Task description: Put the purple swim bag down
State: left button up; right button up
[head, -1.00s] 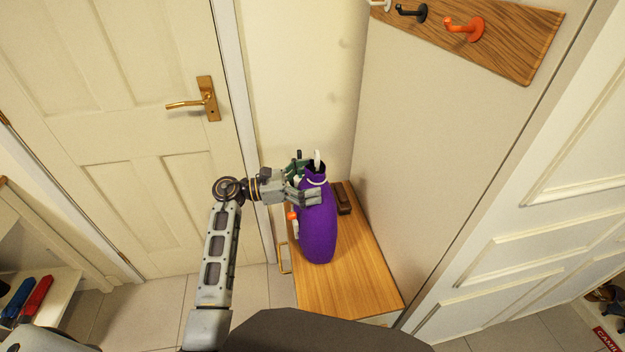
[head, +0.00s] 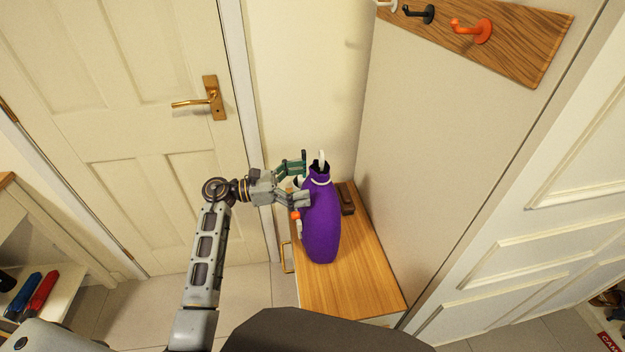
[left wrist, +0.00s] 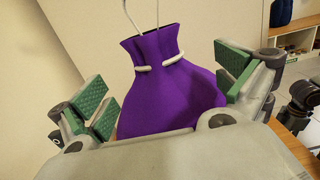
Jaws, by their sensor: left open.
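The purple swim bag (head: 320,222) stands upright on a wooden cabinet top (head: 350,285), with a white cord round its gathered neck and a white loop above. My left gripper (head: 306,176) is open at the left side of the bag's neck, its fingers apart. In the left wrist view the bag (left wrist: 170,85) sits between the two spread green-padded fingers of my left gripper (left wrist: 165,92), with a gap at the neck on both sides. The bag's lower part is hidden there by the gripper body. My right gripper is not seen.
A dark brown object (head: 345,198) lies behind the bag on the cabinet. A small orange-topped item (head: 296,217) is beside the bag's left side. A hook rail (head: 490,35) hangs on the panel at upper right. The cabinet's front top is clear.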

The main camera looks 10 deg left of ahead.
pick_arm(q)
jog(key=v, duration=0.8)
dwell(0.4)
